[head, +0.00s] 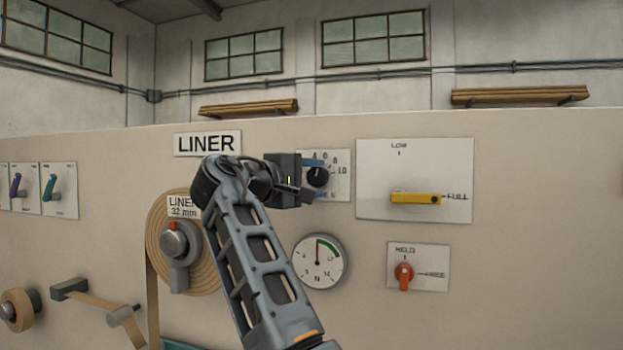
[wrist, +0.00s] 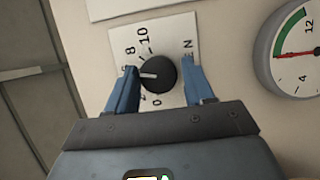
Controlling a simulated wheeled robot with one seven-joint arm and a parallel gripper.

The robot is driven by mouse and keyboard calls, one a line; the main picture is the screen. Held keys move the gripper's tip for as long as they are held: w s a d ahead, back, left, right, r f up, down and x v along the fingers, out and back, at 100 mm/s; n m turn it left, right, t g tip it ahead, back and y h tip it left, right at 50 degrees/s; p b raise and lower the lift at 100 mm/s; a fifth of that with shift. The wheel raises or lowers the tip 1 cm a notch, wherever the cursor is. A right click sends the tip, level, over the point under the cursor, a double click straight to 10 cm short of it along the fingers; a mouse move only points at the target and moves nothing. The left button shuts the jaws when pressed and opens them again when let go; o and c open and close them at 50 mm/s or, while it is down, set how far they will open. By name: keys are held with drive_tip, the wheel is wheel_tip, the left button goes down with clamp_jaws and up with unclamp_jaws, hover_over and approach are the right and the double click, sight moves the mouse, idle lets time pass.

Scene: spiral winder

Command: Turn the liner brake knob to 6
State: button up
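The liner brake knob (head: 318,176) is a round black knob on a small white dial plate (head: 341,189), right of the LINER sign. In the wrist view the knob (wrist: 160,77) shows a white pointer line directed left, toward scale figures partly covered by the left finger. There 8 and 10 read clearly above and 0 below; the exact pointer reading cannot be told. My gripper (wrist: 163,88) has its blue fingers on either side of the knob. They look apart, with narrow gaps; contact is not clear. In the head view my gripper (head: 315,177) reaches the dial from the left.
A round gauge (head: 318,261) sits just below the dial. A yellow lever (head: 416,198) and an orange knob (head: 404,272) are to the right. The liner roll (head: 166,232) is left, partly behind my arm. The panel right of the dial is free of my arm.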

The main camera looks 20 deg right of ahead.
drive_tip(key=shift+o, duration=1.3)
drive_tip(key=v, duration=0.7)
drive_tip(key=shift+s+a+b, duration=0.25)
drive_tip(key=shift+a+b, duration=0.05)
drive_tip(key=shift+b, duration=0.05)
